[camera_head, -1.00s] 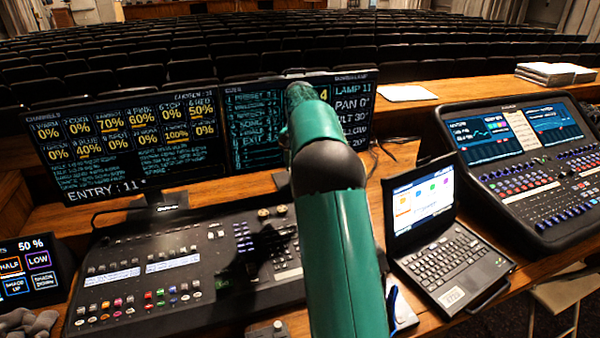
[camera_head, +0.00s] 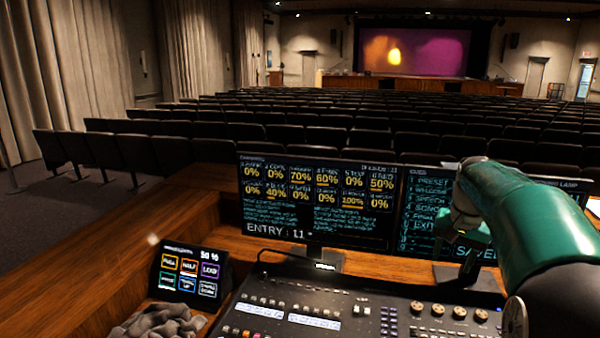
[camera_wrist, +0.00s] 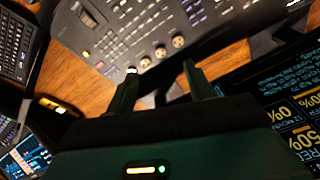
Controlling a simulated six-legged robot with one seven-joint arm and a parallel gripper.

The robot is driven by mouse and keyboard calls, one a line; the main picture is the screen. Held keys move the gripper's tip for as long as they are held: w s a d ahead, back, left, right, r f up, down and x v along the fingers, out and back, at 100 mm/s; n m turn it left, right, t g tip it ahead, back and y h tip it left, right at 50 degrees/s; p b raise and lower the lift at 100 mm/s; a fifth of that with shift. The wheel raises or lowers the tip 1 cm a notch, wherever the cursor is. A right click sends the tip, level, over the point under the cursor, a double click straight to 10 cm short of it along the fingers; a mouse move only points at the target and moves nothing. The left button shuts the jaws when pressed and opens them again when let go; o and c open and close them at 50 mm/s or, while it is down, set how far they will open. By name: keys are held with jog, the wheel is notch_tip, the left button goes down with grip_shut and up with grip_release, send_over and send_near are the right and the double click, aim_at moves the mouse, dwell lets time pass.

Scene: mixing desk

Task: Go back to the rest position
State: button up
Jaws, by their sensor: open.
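My green gripper shows in the wrist view (camera_wrist: 160,72), with its two fingers apart and nothing between them. It points toward the lighting console (camera_wrist: 130,38), with its knobs and keys beyond the fingertips. In the head view my green arm comes in from the right and bends down in front of the right monitor (camera_head: 425,190). The fingers are hard to make out there. The console also shows below in the head view (camera_head: 300,300), and no contact with it is visible.
A left monitor (camera_head: 315,200) stands behind the console. A small touch panel (camera_head: 190,275) and grey cloth or gloves (camera_head: 160,322) are at the left. Rows of dark seats (camera_head: 300,130) lie beyond, facing a lit stage (camera_head: 412,45). The wrist view shows a laptop (camera_wrist: 15,45) at its left.

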jog(key=s+a+r+n+t, duration=0.2)
jog(key=s+a+r+n, duration=0.1)
jog(key=s+a, duration=0.85)
jog(key=s+a+f+n+t, duration=0.1)
jog(key=s+a+f+n, duration=0.1)
jog(key=s, duration=0.5)
jog(key=s+a+f+n+t, duration=0.1)
jog(key=s+a+f, duration=0.3)
jog(key=s, duration=0.4)
jog(key=shift+s+a+f+n, duration=0.15)
jog(key=shift+a+n, duration=0.35)
jog(key=shift+a, duration=0.2)
dwell(1.4)
